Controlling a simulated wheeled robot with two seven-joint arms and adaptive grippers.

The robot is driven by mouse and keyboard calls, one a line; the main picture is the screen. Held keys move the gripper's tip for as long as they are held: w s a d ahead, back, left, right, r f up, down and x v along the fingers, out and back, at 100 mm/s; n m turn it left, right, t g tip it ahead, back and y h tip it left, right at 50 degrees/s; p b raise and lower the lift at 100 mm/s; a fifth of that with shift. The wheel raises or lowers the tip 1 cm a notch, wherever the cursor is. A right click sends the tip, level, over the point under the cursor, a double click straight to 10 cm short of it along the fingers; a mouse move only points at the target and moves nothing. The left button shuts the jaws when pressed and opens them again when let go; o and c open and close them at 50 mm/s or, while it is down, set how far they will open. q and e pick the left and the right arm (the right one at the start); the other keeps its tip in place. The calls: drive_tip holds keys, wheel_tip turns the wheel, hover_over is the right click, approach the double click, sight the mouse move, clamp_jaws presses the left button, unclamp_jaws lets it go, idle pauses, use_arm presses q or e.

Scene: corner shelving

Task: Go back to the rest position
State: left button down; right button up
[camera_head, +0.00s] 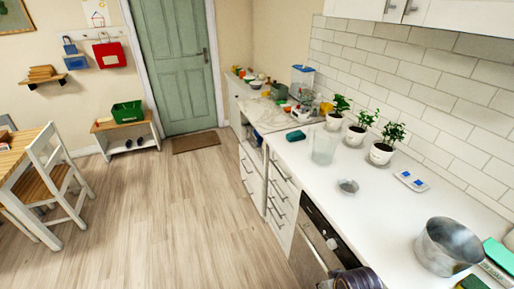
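Neither of my grippers shows in the head view. No arm comes in from the left edge. A dark, rounded piece is cut off by the bottom edge, in front of the counter; I cannot tell whether it is part of me. The task names no object to handle.
A white counter (320,178) runs along the right, with a metal pot (448,246), a clear container (324,146), a small metal bowl (348,187) and potted plants (382,152). Open wooden floor (180,215) lies left, between it and a white chair (62,180). A green door (176,65) stands behind.

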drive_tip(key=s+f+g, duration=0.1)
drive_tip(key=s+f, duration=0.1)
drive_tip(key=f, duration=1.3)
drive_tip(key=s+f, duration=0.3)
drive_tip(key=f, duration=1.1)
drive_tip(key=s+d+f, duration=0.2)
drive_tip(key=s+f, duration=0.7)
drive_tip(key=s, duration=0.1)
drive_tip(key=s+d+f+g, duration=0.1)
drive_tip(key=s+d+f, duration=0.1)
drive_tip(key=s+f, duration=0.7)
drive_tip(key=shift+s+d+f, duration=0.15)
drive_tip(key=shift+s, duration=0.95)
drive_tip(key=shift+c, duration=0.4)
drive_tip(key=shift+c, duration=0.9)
